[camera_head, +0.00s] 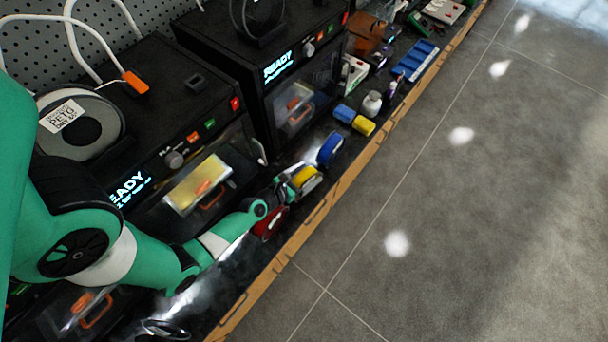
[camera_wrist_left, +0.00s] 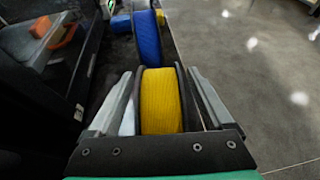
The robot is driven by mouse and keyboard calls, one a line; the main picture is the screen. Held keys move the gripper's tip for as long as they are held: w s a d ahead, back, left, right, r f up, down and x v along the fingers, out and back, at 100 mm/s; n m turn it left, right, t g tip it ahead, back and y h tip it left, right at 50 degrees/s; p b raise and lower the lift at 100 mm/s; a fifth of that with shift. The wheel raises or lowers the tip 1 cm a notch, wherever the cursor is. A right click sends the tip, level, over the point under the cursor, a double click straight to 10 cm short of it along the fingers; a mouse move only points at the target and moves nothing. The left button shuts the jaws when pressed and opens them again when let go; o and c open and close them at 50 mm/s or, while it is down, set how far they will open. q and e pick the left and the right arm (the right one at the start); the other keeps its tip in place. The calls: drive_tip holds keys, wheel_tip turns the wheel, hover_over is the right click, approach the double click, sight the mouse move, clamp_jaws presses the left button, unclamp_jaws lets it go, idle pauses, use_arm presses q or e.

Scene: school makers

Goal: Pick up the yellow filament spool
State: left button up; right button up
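The yellow filament spool (camera_head: 307,180) stands on edge near the front edge of the bench, between a red spool (camera_head: 270,223) and a blue spool (camera_head: 330,149). My left gripper (camera_head: 297,178) is at the yellow spool. In the left wrist view the yellow spool (camera_wrist_left: 160,103) sits between the two fingers of the left gripper (camera_wrist_left: 160,72), with its dark flanges facing them. A narrow gap shows on both sides of the spool, so the fingers look open around it. The blue spool (camera_wrist_left: 147,38) is just beyond. My right gripper is not in view.
3D printers (camera_head: 165,160) line the back of the bench. A yellow block (camera_head: 364,126), a blue block (camera_head: 344,113), a white bottle (camera_head: 372,103) and a blue tray (camera_head: 416,61) lie farther along. The wooden bench edge (camera_head: 320,215) borders open floor (camera_head: 480,200).

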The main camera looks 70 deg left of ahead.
use_arm(q)
clamp_jaws()
drive_tip(key=shift+r, duration=0.1)
idle(0.3)
drive_tip(key=shift+r+p, duration=0.55)
drive_tip(key=shift+p, duration=0.05)
wheel_tip(320, 180, up, 3)
drive_tip(key=p, duration=0.3)
drive_tip(key=s+d+r+p, duration=0.2)
drive_tip(key=d+r+p, duration=0.6)
drive_tip(key=d+p, duration=0.6)
drive_tip(key=shift+r+p, duration=0.35)
drive_tip(key=shift+r, duration=0.05)
